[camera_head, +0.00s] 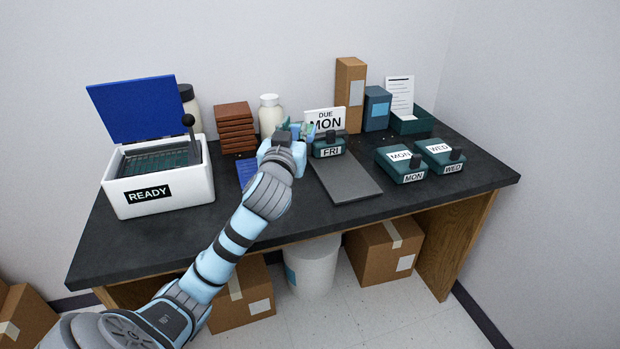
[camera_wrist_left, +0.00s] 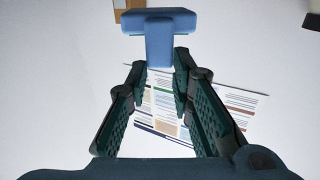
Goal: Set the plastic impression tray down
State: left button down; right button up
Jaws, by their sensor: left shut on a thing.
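The blue plastic impression tray (camera_wrist_left: 159,22) shows in the left wrist view as a T shape, its stem reaching down between the fingertips. My left gripper (camera_wrist_left: 159,72) is shut on that stem. My right gripper is not in view.
A grey mat (camera_head: 347,183) lies right of my arm. Green MON (camera_head: 400,166) and WED (camera_head: 440,158) pans stand at right. A DUE MON sign (camera_head: 325,117) and white jar (camera_head: 270,116) are behind. A white READY box (camera_head: 168,192) stands left. The bench front is mostly clear.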

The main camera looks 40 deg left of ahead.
pick_arm(q)
jog(key=shift+n+g+y, duration=0.5)
jog(key=shift+y, duration=0.3)
jog(key=f+b, duration=0.2)
jog(key=f, duration=0.2)
jog(key=a+f+b, duration=0.1)
jog(key=f+b, duration=0.1)
jog(key=f, duration=0.3)
jog(key=a+f+b, duration=0.1)
jog(key=f+b, duration=0.1)
jog(key=f, duration=0.3)
jog(key=shift+s, duration=0.15)
notch_tip(320, 180, down, 5)
jog(key=shift+r+b, duration=0.1)
jog(key=shift+b, duration=0.95)
jog(key=c, duration=1.4)
grip_release()
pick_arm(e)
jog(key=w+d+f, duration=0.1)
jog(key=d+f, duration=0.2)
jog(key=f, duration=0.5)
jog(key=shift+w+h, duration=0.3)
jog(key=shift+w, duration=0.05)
